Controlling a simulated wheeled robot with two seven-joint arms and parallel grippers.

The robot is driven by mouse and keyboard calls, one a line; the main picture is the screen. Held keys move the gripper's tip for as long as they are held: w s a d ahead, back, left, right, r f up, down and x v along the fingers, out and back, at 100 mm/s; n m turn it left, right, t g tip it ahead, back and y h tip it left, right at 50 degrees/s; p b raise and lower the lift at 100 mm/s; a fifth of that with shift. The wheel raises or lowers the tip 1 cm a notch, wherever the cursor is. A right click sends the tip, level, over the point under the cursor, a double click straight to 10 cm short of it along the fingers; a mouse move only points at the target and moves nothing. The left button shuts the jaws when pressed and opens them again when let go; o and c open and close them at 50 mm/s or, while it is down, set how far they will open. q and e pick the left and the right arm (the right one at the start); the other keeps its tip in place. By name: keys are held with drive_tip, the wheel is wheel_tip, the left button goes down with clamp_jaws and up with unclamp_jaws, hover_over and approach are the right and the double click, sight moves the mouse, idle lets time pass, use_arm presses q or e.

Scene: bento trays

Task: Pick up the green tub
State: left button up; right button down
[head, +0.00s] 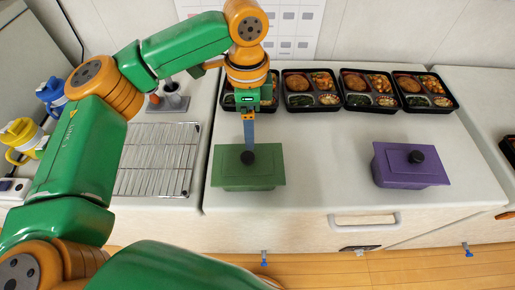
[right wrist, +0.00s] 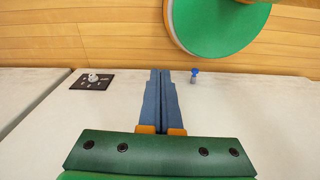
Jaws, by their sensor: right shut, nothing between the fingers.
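The green tub (head: 235,177) stands near the front edge of the counter, left of centre in the head view, with a lid and a dark round knob (head: 248,158) on top. My left gripper (head: 249,146) points straight down at the knob, its blue fingers just above or at it. The fingers overlap edge-on, so whether they are apart or closed on the knob is hidden. My right gripper (right wrist: 161,73) shows in the right wrist view, its blue fingers together and empty, away from the tub.
A purple tub (head: 390,176) with a dark knob stands to the right. Several black bento trays (head: 372,107) with food line the back. A wire rack (head: 157,188) lies left of the green tub. Counter between the tubs is clear.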

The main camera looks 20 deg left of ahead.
sight(247, 156)
use_arm(q)
drive_tip(key=s+f+p, duration=0.1)
drive_tip(key=s+f, duration=0.3)
drive_tip(key=shift+s+f+p, duration=0.1)
drive_tip(key=shift+p, duration=0.3)
drive_tip(key=shift+w+d+f, duration=0.1)
drive_tip(key=shift+w+f, duration=0.25)
drive_tip(key=shift+f, duration=0.5)
drive_tip(key=shift+w+f, duration=0.2)
drive_tip(key=shift+w, duration=0.25)
drive_tip(key=shift+c, duration=0.5)
drive_tip(key=shift+s+r, duration=0.15)
drive_tip(key=shift+s, duration=0.15)
drive_tip(key=c, duration=1.1)
drive_tip(key=shift+w, duration=0.1)
clamp_jaws()
use_arm(e)
drive_tip(key=shift+s+r, duration=1)
use_arm(q)
drive_tip(key=shift+w, duration=0.1)
use_arm(e)
drive_tip(key=shift+w, duration=0.1)
